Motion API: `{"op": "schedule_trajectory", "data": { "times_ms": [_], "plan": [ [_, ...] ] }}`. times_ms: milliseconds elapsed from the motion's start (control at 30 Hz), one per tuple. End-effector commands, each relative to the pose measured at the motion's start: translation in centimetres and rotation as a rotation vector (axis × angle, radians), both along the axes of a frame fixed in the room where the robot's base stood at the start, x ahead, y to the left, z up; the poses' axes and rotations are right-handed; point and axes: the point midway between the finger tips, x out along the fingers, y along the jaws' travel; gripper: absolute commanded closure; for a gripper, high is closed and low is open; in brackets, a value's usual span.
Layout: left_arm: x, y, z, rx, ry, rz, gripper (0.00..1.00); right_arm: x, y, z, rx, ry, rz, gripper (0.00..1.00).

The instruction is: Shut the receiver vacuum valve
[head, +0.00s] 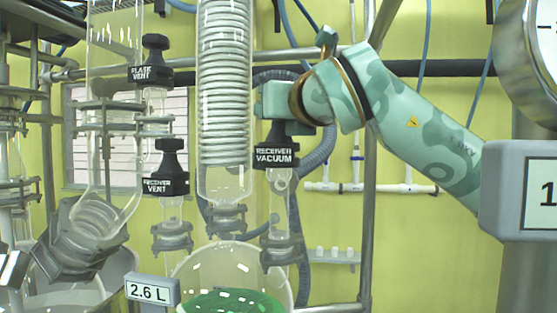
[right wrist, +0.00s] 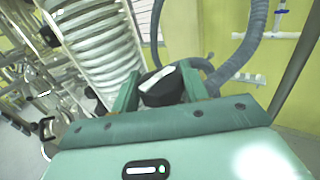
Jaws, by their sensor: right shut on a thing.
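The receiver vacuum valve (head: 276,154) has a black body with a white "RECEIVER VACUUM" label and sits upright on a glass neck right of the coiled condenser. My right gripper (head: 279,118) reaches it from the right and is at its top handle. In the right wrist view, the gripper (right wrist: 160,86) has its two green fingers on either side of the black knob (right wrist: 162,90), shut on it. A pale bar shows on the knob's top. My left gripper does not show in either view.
The flask vent valve (head: 152,72) and receiver vent valve (head: 166,184) stand to the left. The glass condenser (head: 224,90) stands close beside my right gripper. Below is the receiver (head: 284,270) with green liquid. A grey hose (head: 318,160) and a steel post (head: 369,200) stand behind.

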Motion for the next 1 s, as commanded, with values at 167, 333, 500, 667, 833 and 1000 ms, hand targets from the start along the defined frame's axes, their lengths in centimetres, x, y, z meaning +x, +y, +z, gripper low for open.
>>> {"op": "schedule_trajectory", "data": {
  "times_ms": [167, 333, 500, 667, 833, 1000],
  "plan": [
    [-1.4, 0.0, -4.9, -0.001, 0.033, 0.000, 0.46, 0.4, 0.1, -1.3, -0.004, 0.009, -0.162, 0.78],
    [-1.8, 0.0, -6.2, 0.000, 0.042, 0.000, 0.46, 0.2, 0.1, -0.7, -0.004, 0.010, -0.290, 0.78],
    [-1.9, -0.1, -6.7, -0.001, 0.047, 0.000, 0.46, 0.1, 0.1, -0.4, -0.002, 0.011, -0.387, 0.78],
    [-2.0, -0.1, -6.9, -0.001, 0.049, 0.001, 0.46, 0.1, 0.1, -0.3, -0.001, 0.013, -0.446, 0.78],
    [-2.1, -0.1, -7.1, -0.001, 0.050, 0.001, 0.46, 0.1, 0.1, -0.3, -0.002, 0.014, -0.478, 0.78],
    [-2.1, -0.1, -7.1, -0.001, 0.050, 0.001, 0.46, 0.1, 0.1, -0.3, -0.002, 0.013, -0.487, 0.78]
  ]
}}
